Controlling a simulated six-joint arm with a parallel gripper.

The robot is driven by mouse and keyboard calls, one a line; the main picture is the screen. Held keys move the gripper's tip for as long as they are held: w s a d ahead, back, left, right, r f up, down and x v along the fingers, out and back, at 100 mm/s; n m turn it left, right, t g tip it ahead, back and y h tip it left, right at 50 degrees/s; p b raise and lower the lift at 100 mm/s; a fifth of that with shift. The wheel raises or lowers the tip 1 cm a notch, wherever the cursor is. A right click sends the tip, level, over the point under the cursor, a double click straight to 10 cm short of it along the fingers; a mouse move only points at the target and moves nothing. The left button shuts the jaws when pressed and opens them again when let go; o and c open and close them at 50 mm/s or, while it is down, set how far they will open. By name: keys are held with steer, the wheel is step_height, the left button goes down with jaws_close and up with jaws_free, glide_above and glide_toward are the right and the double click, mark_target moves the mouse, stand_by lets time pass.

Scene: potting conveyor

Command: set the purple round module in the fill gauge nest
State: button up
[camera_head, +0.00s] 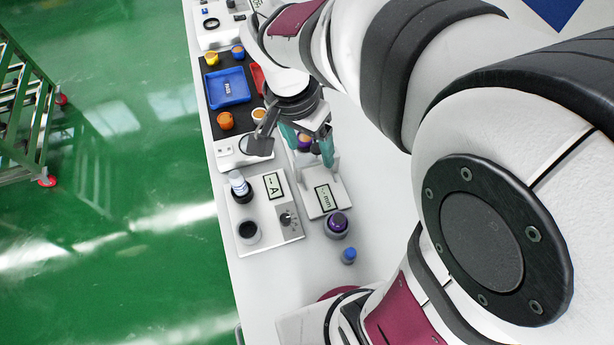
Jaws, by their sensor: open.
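My gripper (311,154) points down with its teal fingers apart, over the back end of a white gauge with an "mm" display (323,197). A small round purple and orange piece (305,142) shows between the fingers. I cannot tell whether it touches them or sits in a nest, as the fingers and wrist hide its base. Another round module with a dark purple top (337,222) stands upright in front of the gauge, apart from my gripper. Which purple piece the task means is unclear from this view.
Left of the gauge is a tester with an "A" display (274,186), a knob and two round holders, one bearing a white-blue cylinder (238,183). A small blue-topped piece (348,255) stands in front. A blue tray (228,87) and orange pieces lie behind. Bare table lies right of the gauge.

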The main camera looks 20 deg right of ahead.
steer(key=s+a+n+y, duration=0.3)
steer(key=s+a+n, duration=0.1)
steer(key=s, duration=1.1)
steer(key=shift+s+a+r+n+y, duration=0.15)
steer(key=shift+s+r+n+y, duration=0.2)
steer(key=shift+n+y, duration=0.05)
